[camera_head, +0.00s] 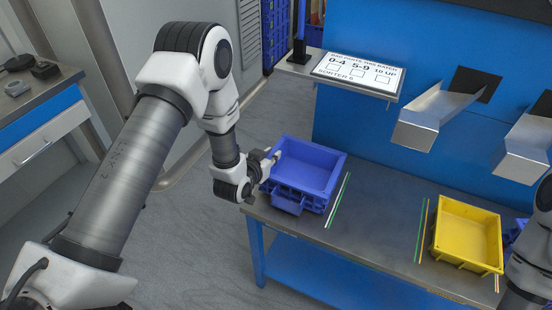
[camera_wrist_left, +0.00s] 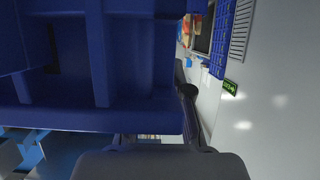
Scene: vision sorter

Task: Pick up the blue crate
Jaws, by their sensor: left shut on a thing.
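The blue crate (camera_head: 312,168) is at the left end of the grey metal table (camera_head: 370,228) in the head view. It looks empty and upright. My left gripper (camera_head: 270,163) is at the crate's left wall, shut on its rim. In the left wrist view the crate's ribbed blue side (camera_wrist_left: 90,60) fills the upper left, close against the gripper (camera_wrist_left: 155,142). The fingertips are mostly hidden by the crate. I cannot tell whether the crate's base touches the table. My right arm shows at the right edge of the head view, but its gripper is out of frame.
A yellow crate (camera_head: 465,235) stands on the table's right part, with another blue crate partly hidden beyond it. Coloured strips lie on the tabletop between the crates. Metal chutes (camera_head: 430,115) and a sign (camera_head: 358,73) are above the table. The tabletop between the crates is clear.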

